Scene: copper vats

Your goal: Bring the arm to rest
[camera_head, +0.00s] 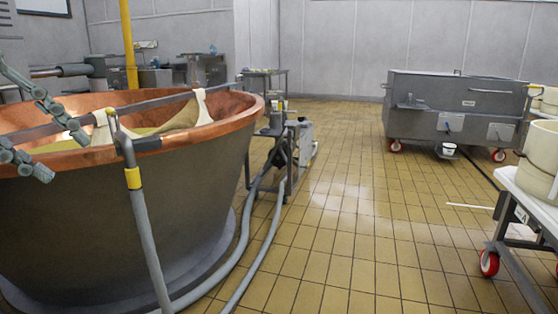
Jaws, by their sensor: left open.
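My left gripper (66,156) comes in from the left edge in the head view. Its two grey jointed fingers are spread apart, open, with nothing visible between them. The fingers appear in front of the copper vat (215,128), overlapping its rim and inside in the picture. I cannot tell how far the fingers are from the vat. The rest of the left arm is outside the frame. My right gripper is not in view.
A bar with draped pale cloth (201,106) crosses the vat. Grey hoses (150,240) run down to the floor. A wheeled steel tank (455,105) stands at the back right. A white cart (525,186) holds cream tubs at right. The tiled floor (345,215) between is mostly clear.

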